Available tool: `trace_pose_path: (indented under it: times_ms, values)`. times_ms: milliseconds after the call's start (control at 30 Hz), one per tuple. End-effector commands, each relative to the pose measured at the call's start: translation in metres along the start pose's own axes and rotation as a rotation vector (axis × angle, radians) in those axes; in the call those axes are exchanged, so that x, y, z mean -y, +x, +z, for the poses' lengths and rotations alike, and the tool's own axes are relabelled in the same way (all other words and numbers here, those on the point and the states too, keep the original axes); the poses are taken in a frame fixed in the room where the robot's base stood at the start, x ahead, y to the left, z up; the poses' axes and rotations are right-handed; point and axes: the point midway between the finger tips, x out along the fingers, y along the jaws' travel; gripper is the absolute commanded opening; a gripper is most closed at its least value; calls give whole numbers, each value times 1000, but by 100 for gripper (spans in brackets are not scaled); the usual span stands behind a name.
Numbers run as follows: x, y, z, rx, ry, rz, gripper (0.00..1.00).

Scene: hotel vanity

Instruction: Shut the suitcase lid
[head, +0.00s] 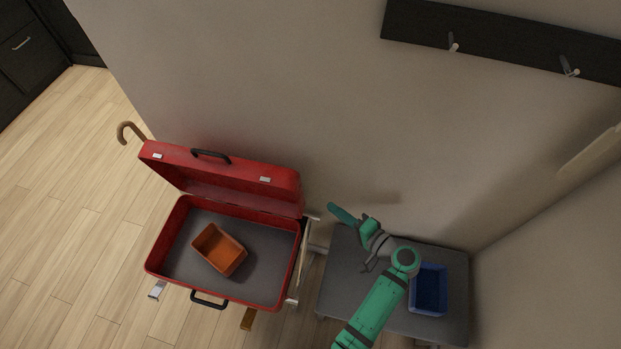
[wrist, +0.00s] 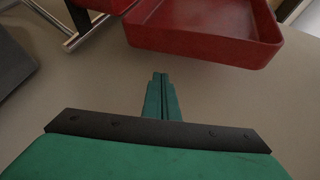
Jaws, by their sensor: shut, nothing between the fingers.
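The red suitcase (head: 152,262) stands open on a rack, its grey-lined base facing up. Its red lid (head: 225,178) is raised at the wall side, with a black handle and two latches on its edge. An orange box (head: 219,250) lies inside the base. My green gripper (head: 341,213) is to the right of the lid, apart from it, near the wall. In the wrist view the shut, empty fingers (wrist: 161,84) point toward the red lid (wrist: 205,35), which shows at the top.
A grey table (head: 345,270) with a blue bin (head: 429,290) stands right of the suitcase, under my arm. A brown cane handle (head: 129,129) shows behind the lid. The wall is close behind; dark hook board (head: 500,38) hangs above. Floor at left is clear.

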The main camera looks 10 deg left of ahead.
Motion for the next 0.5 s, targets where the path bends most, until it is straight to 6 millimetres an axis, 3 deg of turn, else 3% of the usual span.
trace_pose_path:
  times_ms: [33, 100, 200, 333, 500]
  values:
    - [22, 1, -14, 31, -7, -64, 0]
    - [48, -1, -25, 77, -16, -141, 0]
    - [77, -6, -35, 131, -34, -228, 0]
    - [99, -11, -42, 175, -53, -296, 0]
    - [109, -8, -42, 194, -62, -321, 0]
